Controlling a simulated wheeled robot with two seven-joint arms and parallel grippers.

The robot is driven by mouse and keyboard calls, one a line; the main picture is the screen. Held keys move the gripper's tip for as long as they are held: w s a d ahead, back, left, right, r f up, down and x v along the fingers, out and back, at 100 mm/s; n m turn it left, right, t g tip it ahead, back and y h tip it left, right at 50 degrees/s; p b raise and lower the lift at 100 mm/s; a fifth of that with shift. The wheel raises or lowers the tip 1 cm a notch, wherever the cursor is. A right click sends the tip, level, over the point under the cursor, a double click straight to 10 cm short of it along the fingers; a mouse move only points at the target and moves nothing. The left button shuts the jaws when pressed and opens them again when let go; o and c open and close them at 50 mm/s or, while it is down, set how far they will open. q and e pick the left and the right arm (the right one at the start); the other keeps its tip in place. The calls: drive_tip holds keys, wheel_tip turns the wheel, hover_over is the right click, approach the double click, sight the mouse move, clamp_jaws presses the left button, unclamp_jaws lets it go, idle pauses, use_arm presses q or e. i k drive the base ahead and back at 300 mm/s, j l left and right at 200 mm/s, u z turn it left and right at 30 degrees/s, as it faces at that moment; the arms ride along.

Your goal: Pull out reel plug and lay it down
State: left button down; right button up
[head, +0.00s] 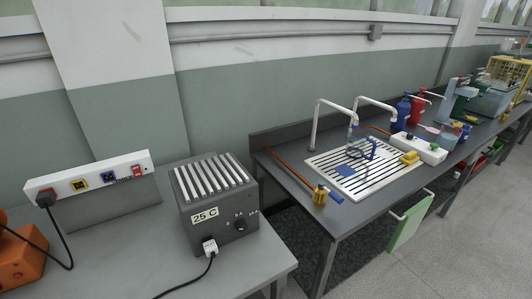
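A black plug (45,199) sits in the red-framed socket at the left end of a white socket strip (95,176). Its black cord (68,245) loops down toward an orange body (20,258) cut off by the left edge; I cannot tell for sure that this is the reel. A white plug (210,246) sits in the front of a grey ribbed box (216,204) labelled 25 C, and its black cord runs down out of view. Neither gripper shows in the head view.
The grey bench top (125,250) is clear between the strip and the box. To the right, a dark bench holds a slotted drain (340,175), taps, a brass-and-blue fitting (321,195), bottles and a white block (419,147). A green door (410,222) hangs open below.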

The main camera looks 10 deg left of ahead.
sight(48, 197)
drive_tip(key=j+u, duration=0.2)
drive_tip(key=u, duration=1.6)
drive_tip(key=j, duration=0.2)
